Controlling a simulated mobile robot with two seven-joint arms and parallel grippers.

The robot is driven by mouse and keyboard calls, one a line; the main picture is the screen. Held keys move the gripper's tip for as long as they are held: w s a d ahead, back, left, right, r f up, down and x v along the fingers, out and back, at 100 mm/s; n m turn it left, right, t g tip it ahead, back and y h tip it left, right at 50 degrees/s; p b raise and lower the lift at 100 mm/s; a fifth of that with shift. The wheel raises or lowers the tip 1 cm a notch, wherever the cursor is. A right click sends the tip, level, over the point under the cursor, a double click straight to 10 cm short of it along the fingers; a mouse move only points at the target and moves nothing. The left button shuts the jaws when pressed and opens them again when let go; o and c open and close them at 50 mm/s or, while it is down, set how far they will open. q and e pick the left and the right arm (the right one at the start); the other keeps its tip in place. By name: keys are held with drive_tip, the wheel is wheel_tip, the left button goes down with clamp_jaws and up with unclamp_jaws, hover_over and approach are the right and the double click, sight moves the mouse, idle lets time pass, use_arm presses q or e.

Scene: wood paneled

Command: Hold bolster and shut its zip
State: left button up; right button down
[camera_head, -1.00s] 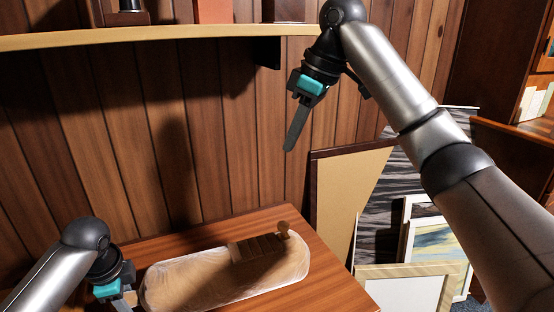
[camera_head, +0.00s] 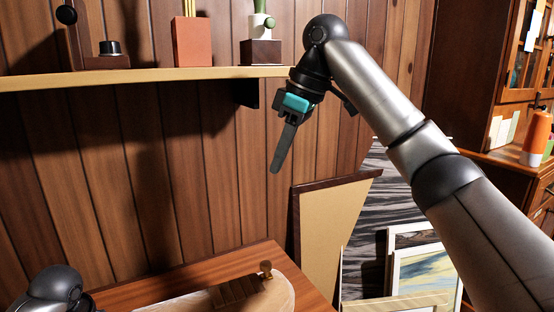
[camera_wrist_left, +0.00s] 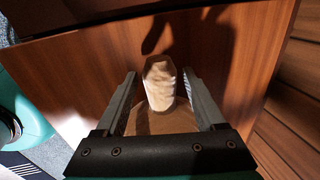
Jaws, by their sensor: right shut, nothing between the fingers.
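The pale bolster (camera_head: 190,303) lies on the wooden table, with only its upper edge showing at the bottom of the head view. A darker brown strip (camera_head: 237,291) runs along its top to a small brown knob (camera_head: 266,268) near the right end. In the left wrist view, the bolster's end (camera_wrist_left: 160,82) shows beyond and between the spread fingers of my left gripper (camera_wrist_left: 154,88), which is open with no clear contact. My right gripper (camera_head: 273,170) is shut and empty, pointing down in the air high above the table.
A shelf (camera_head: 140,79) with small objects runs along the wood-paneled wall behind the right gripper. Framed boards and pictures (camera_head: 425,275) lean right of the table (camera_head: 225,264). An orange bottle (camera_head: 536,138) stands on a cabinet at the far right.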

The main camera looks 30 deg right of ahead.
use_arm(q)
drive_tip(key=shift+o, duration=0.3)
drive_tip(key=shift+r, duration=0.15)
drive_tip(key=shift+r, duration=0.3)
wheel_tip(320, 180, up, 11)
drive_tip(key=s, duration=0.2)
drive_tip(key=shift+s+f, duration=0.1)
drive_tip(key=shift+s, duration=0.15)
